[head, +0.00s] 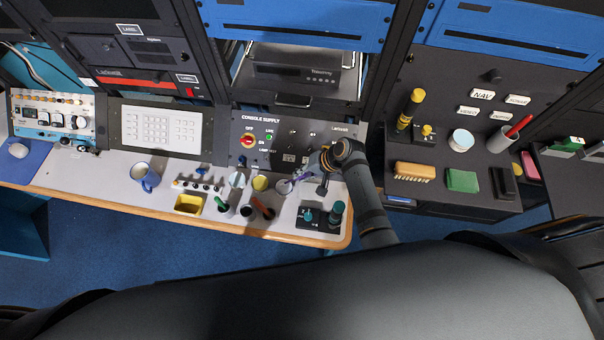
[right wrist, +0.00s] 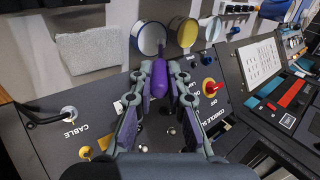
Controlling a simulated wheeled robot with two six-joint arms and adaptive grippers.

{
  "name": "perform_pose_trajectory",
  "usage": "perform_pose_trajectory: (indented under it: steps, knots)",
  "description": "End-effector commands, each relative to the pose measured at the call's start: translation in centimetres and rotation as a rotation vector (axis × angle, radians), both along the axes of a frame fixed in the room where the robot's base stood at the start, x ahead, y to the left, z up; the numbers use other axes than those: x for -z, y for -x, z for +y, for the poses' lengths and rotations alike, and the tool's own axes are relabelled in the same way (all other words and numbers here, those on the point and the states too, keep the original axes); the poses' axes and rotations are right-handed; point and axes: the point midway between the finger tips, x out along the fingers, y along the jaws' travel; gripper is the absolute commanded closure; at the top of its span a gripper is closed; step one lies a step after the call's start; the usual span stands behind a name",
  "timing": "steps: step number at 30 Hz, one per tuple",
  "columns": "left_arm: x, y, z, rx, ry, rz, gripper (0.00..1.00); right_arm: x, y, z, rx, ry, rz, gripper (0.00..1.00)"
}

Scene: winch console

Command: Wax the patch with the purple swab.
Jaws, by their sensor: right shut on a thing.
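My right gripper (right wrist: 158,78) is shut on the purple swab (right wrist: 160,84), with the swab's thin end pointing away from the fingers. In the head view my right gripper (head: 318,165) is over the right part of the desk, and the purple swab (head: 303,176) slants down-left from it. The swab's end is at the mouth of the rightmost pot (head: 284,187), which is also in the wrist view (right wrist: 149,38); I cannot tell whether it is inside. A grey textured pad (right wrist: 88,52) lies beside the pots. I cannot tell whether it is the patch. My left gripper is out of view.
A yellow pot (head: 260,183) and a pale pot (head: 237,180) stand left of the rightmost pot. Dark holders with green (head: 221,204) and red handles (head: 263,207) stand in front. A black knob box (head: 320,216) sits at the desk's right corner. The console panel (head: 290,140) rises behind.

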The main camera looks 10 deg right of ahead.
Motion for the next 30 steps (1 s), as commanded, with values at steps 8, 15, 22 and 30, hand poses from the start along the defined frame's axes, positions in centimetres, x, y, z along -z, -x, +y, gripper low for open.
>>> perform_pose_trajectory:
  steps: [8,15,22,30]
  knots:
    - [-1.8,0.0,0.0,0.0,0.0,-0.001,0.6,-2.7,-0.1,0.0,0.0,-0.001,-0.004,1.0]
    - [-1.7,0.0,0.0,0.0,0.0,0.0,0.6,-5.0,-0.1,0.0,0.0,-0.002,-0.004,1.0]
    - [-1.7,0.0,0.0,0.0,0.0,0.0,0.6,-6.3,-0.1,0.0,0.0,0.0,-0.002,1.0]
    - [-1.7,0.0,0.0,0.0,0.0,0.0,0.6,-6.4,-0.1,0.0,0.0,-0.001,-0.002,1.0]
